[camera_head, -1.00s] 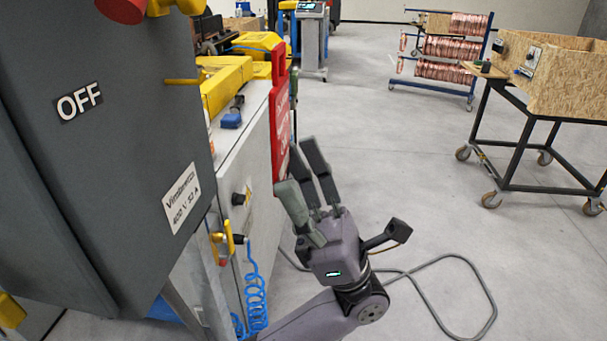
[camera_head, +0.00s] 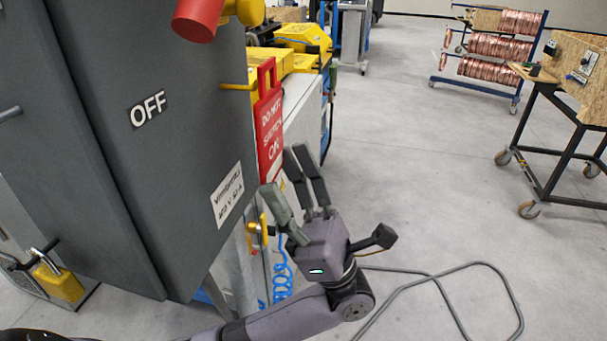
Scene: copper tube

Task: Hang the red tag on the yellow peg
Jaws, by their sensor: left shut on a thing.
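The red tag (camera_head: 269,130) has white lettering reading "DO NOT SWITCH ON" and an open loop at its top. It stands upright in the camera_head view, right of the dark cabinet. My left gripper (camera_head: 287,170) is shut on its lower end, and the fingers hide part of that end. The yellow peg (camera_head: 237,87) sticks out to the right from the cabinet near its right edge. Its tip appears beside the left side of the tag's loop; I cannot tell whether they touch or how they line up in depth. My right gripper is not in view.
The dark cabinet (camera_head: 150,190) marked "OFF" fills the left, with a red and yellow handle (camera_head: 200,17) on top. Blue coiled hose (camera_head: 282,282) hangs below. A copper coil rack (camera_head: 495,52) and wheeled cart (camera_head: 545,150) stand right.

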